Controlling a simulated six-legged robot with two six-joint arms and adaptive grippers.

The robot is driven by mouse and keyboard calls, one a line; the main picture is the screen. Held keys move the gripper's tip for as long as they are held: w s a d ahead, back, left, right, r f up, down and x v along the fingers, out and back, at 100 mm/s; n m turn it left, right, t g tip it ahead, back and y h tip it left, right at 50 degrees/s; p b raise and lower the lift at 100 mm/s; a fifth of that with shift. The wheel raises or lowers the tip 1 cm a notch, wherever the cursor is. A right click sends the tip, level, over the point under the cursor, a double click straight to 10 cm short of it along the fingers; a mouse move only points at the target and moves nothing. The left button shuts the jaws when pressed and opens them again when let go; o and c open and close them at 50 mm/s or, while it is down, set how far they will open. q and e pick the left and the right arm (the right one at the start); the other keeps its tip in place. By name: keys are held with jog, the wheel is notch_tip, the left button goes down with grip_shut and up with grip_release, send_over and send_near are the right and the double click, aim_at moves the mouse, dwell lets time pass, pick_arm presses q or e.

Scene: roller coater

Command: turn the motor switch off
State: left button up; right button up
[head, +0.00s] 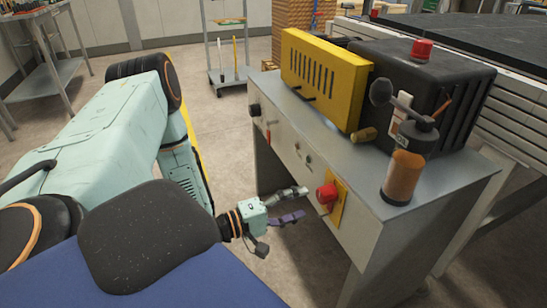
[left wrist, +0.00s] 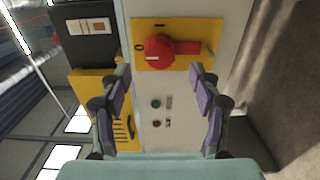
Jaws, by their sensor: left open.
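The motor switch (head: 327,195) is a red rotary knob on a yellow plate (head: 337,204) on the front panel of the metal machine bench. In the left wrist view the red knob (left wrist: 160,51) has a bar reaching to the right, on a yellow plate marked 0 at the left and I at the top. My left gripper (head: 298,205) is open and empty in front of the panel, just left of the knob. In the left wrist view my left gripper (left wrist: 160,77) has its fingers apart, just below the knob. Contact with the knob cannot be seen. My right gripper is not in view.
Small buttons (left wrist: 156,104) sit on the panel beside the switch. A yellow box (head: 322,75), a black motor housing (head: 440,85) with a red button, and an orange container (head: 403,177) stand on the bench top. The floor left of the bench is clear.

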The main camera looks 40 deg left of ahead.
pick_arm(q)
jog(key=v, duration=0.6)
dwell(0.3)
jog(key=shift+s, duration=0.1)
dwell(0.3)
jog(key=s+d+f+m+g+y+p, duration=0.35)
jog(key=d+f+m+g, duration=0.25)
jog(key=f+g, duration=0.35)
jog(key=s+d+r+m+g+y+p, duration=0.1)
jog(key=s+d+m+g+p, duration=0.1)
jog(key=s, duration=0.6)
jog(key=s+d+r+m+g+y+p, duration=0.2)
jog(key=s+d+m+g+p, duration=0.1)
jog(key=s+d+m+g, duration=0.2)
jog(key=s, duration=0.2)
jog(key=shift+s, duration=0.4)
